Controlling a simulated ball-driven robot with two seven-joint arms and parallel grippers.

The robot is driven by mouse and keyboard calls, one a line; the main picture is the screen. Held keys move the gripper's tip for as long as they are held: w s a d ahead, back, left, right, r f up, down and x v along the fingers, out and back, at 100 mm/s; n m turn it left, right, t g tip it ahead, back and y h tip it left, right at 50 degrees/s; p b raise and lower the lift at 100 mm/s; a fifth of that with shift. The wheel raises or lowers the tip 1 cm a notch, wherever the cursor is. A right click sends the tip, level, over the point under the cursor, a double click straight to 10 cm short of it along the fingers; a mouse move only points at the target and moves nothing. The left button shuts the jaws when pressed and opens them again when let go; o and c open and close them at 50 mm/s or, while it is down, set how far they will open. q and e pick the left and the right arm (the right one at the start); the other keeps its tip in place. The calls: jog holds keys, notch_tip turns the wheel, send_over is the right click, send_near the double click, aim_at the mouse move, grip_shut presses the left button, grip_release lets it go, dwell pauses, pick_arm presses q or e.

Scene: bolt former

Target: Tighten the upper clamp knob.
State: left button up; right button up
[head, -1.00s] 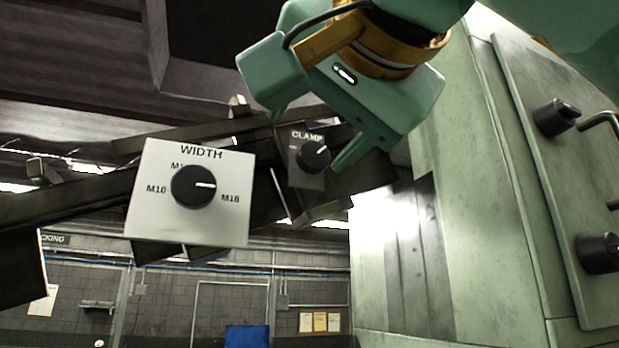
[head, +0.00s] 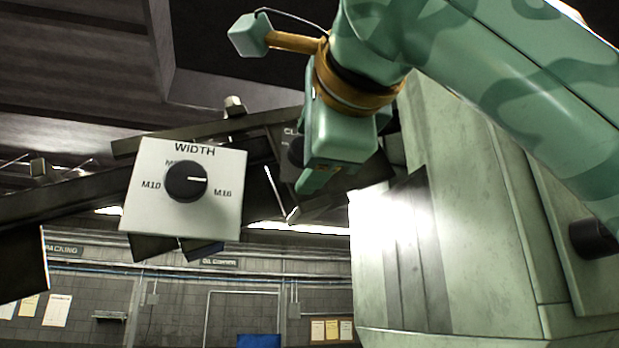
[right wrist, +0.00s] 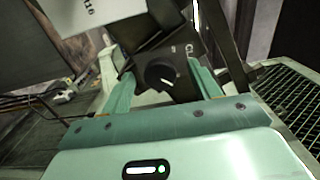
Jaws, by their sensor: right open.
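The black clamp knob (head: 296,152) sits on a dark plate lettered "CL…" in the head view, mostly hidden behind my right gripper (head: 318,178). In the right wrist view the clamp knob (right wrist: 160,73) shows clearly, with a white pointer line on its face. My right gripper's two green fingers are apart, one on each side of the knob in that view. Whether they touch it I cannot tell. My left gripper is in neither view.
A white plate lettered WIDTH (head: 140,215) with its own black knob (head: 186,181) stands left of the clamp plate. Dark rails run behind both.

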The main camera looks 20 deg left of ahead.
jog(key=shift+s+a, duration=0.1)
jog(key=shift+a, duration=0.15)
jog(key=c, duration=0.4)
grip_shut()
jog(key=n, duration=0.5)
jog(key=n+p, duration=0.1)
jog(key=n, duration=0.5)
jog(key=shift+d+r, duration=0.15)
jog(key=shift+d, duration=0.05)
jog(key=shift+o, duration=1.7)
grip_release()
jog(key=shift+o, duration=0.3)
